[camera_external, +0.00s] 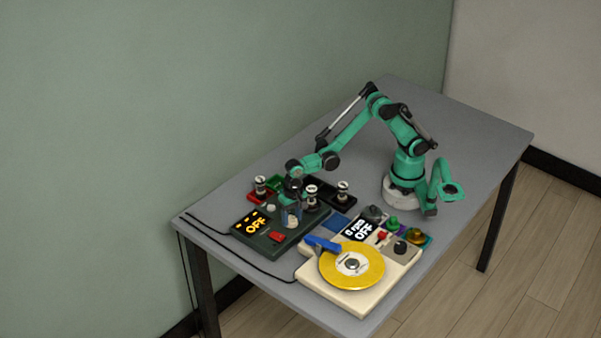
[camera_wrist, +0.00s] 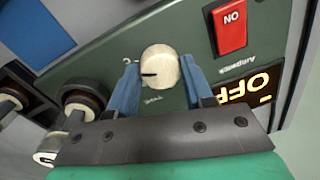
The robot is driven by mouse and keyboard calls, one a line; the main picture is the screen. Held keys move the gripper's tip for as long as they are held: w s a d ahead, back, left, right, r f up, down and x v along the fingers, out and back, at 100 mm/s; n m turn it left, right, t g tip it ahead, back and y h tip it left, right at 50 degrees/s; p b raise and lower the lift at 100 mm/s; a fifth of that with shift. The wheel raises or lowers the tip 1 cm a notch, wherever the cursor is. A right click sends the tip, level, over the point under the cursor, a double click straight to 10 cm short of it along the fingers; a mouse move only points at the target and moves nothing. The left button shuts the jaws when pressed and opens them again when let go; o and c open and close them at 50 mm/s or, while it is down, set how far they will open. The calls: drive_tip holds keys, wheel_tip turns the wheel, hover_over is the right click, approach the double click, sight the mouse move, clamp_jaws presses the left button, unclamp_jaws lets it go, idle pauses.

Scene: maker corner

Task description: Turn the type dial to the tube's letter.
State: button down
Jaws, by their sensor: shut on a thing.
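My gripper (camera_wrist: 160,85) has its two blue fingers on either side of a cream round dial (camera_wrist: 160,66) and is shut on it. A short black pointer mark on the dial points left in the wrist view. Small printed marks beside the dial are too blurred to read. The dial sits on a dark green device (camera_wrist: 110,63), which also shows in the external view (camera_external: 288,248).
The device has a lit OFF display (camera_external: 256,224) and a red switch (camera_wrist: 230,30). Another small pale knob (camera_external: 271,208) stands near the display. A cream turntable with a yellow disc (camera_external: 350,282) lies right of the device. The table's far right is clear.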

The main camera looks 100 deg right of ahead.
sight(291, 217)
drive_tip(key=n, duration=0.5)
drive_tip(key=shift+n, duration=0.4)
drive_tip(key=n, duration=0.5)
drive_tip(key=shift+g, duration=0.3)
drive_tip(key=shift+c, duration=1.7)
unclamp_jaws()
drive_tip(key=shift+d+r, duration=0.2)
drive_tip(key=shift+r, duration=2.65)
